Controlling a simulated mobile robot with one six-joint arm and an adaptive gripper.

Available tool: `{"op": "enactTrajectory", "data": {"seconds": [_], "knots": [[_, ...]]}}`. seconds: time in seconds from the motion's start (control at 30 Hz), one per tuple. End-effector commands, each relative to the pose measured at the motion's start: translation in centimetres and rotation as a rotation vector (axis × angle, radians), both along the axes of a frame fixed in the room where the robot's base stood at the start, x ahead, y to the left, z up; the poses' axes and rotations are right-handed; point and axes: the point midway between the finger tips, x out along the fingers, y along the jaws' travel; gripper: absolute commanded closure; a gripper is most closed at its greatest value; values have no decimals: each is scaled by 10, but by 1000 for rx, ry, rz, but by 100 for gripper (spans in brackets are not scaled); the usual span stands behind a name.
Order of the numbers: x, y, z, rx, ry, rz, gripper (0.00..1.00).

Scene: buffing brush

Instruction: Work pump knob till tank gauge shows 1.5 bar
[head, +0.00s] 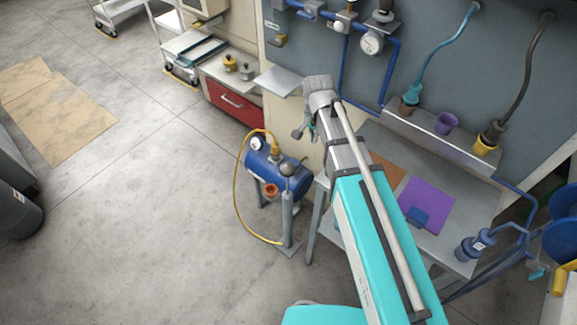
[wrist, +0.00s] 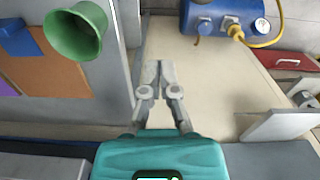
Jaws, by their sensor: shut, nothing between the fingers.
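The blue tank (head: 262,178) stands on the floor left of the bench in the head view. Its small white gauge (head: 256,143) is too small to read. Beside it is the upright grey pump (head: 287,215) with a round dark knob (head: 287,169) on top. In the wrist view the tank (wrist: 205,18) and gauge (wrist: 262,25) show at the top right; I cannot make out the pump knob there. My gripper (wrist: 158,65) is shut and empty, apart from the tank.
A yellow hose (head: 236,200) loops from the tank to the pump's foot. The bench (head: 460,250) stands to the right. A green cup (wrist: 75,30) is close to my gripper at the left in the wrist view. A red drawer (head: 232,101) is behind. Floor left of the tank is clear.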

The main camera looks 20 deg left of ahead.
Motion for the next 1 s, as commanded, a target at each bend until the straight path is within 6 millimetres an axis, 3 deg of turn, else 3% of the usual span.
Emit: {"op": "enactTrajectory", "data": {"seconds": [0.03,0.1,0.3,0.47,1.0], "knots": [[2,20,-6,0,0,-9,100],[0,40,-9,0,0,-31,100],[-6,75,-14,0,0,-72,100],[-8,83,-15,0,0,-84,100],[-8,82,-19,0,0,-84,100]]}}
